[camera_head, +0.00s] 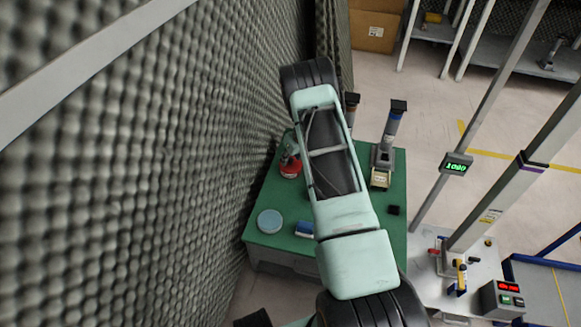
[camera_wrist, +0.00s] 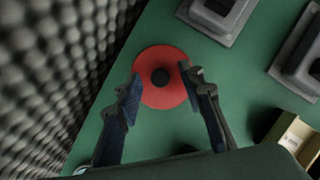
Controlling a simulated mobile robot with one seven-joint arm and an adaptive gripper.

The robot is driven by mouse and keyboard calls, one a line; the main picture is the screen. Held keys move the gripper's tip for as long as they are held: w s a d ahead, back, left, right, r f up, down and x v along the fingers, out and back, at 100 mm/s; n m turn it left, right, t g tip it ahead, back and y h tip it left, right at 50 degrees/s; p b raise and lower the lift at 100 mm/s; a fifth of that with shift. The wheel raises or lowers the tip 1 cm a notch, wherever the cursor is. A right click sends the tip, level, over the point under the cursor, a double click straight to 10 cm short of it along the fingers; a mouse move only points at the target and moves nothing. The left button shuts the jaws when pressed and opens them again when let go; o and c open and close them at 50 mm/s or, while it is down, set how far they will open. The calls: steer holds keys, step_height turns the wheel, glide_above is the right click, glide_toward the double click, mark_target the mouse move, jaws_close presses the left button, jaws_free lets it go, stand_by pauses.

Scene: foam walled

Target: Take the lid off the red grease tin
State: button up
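The red grease tin (camera_head: 290,171) stands on the green table near the foam wall, partly covered by my arm and gripper in the head view. From above, the wrist view shows its round red lid (camera_wrist: 158,96) with a dark knob (camera_wrist: 161,77) at the centre. The lid appears to be seated on the tin. My gripper (camera_wrist: 158,75) is open, with one finger on each side of the lid in the picture. I cannot tell the height of the fingertips above the lid.
The foam wall (camera_head: 215,120) rises close on the left. On the green table (camera_head: 262,192) are a light-blue round object (camera_head: 270,221), a blue item (camera_head: 305,228), a small black block (camera_head: 393,210), a pale box (camera_head: 380,179) and a grey upright device (camera_head: 387,145).

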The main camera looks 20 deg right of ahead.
steer(key=shift+w+f, duration=0.1)
steer(key=shift+f, duration=0.05)
jaws_close()
stand_by(0.4)
